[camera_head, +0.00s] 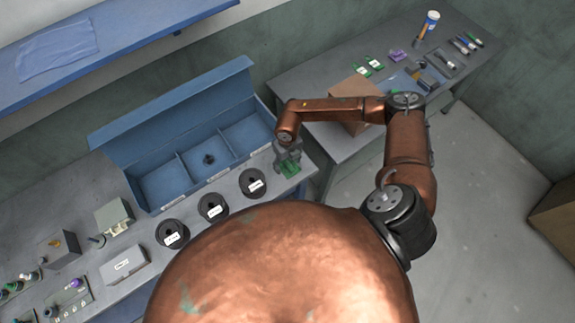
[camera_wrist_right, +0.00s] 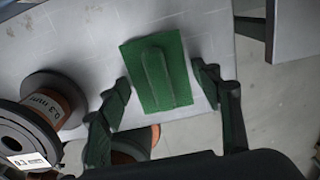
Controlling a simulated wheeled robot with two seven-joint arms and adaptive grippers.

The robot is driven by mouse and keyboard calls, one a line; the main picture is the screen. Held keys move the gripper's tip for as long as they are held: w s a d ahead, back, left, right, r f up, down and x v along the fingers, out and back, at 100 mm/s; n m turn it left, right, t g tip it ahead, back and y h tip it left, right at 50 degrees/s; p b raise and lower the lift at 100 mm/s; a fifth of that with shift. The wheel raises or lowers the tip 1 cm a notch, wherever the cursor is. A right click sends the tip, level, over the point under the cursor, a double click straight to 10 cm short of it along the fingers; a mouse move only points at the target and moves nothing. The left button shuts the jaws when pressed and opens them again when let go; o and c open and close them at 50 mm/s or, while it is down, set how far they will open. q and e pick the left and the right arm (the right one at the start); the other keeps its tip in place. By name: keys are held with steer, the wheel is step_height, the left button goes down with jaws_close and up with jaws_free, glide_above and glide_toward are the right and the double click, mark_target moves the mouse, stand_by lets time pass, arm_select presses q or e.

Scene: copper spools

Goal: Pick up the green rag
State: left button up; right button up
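The green rag (camera_head: 290,170) lies at the right end of the near grey workbench, partly hidden under my right gripper (camera_head: 288,158). In the right wrist view the rag (camera_wrist_right: 185,70) is a flat green rectangle with a raised fold along its middle, close to the bench edge. My right gripper (camera_wrist_right: 162,80) is open, with one dark finger to the left of the rag and one to the right. Nothing shows between the fingers except the rag below; I cannot tell whether they touch the bench. My left gripper is not in view.
Three black spools (camera_head: 252,182) stand in a row left of the rag; one labelled spool (camera_wrist_right: 50,100) is close to the left finger. A blue divided bin (camera_head: 165,186) stands behind them. A second bench (camera_head: 310,75) with tools and a cardboard box (camera_head: 352,90) is at the back right.

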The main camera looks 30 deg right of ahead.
mark_target(288, 164)
steer(key=c, duration=0.8)
steer(key=shift+r, duration=0.15)
steer(key=shift+r, duration=0.25)
step_height(288, 164, up, 2)
steer(key=shift+r+b, duration=0.25)
steer(key=shift+b, duration=0.45)
steer(key=s+a+r, duration=0.1)
steer(key=s+r, duration=0.2)
steer(key=s, duration=0.1)
steer(key=s+r+b, duration=0.1)
steer(key=s+r, duration=0.2)
steer(key=s, duration=0.2)
steer(key=s+a+r+b, duration=0.1)
steer(key=s+r, duration=0.2)
steer(key=s, duration=0.1)
steer(key=shift+s+a+r, duration=0.35)
steer(key=shift+s+r, duration=0.05)
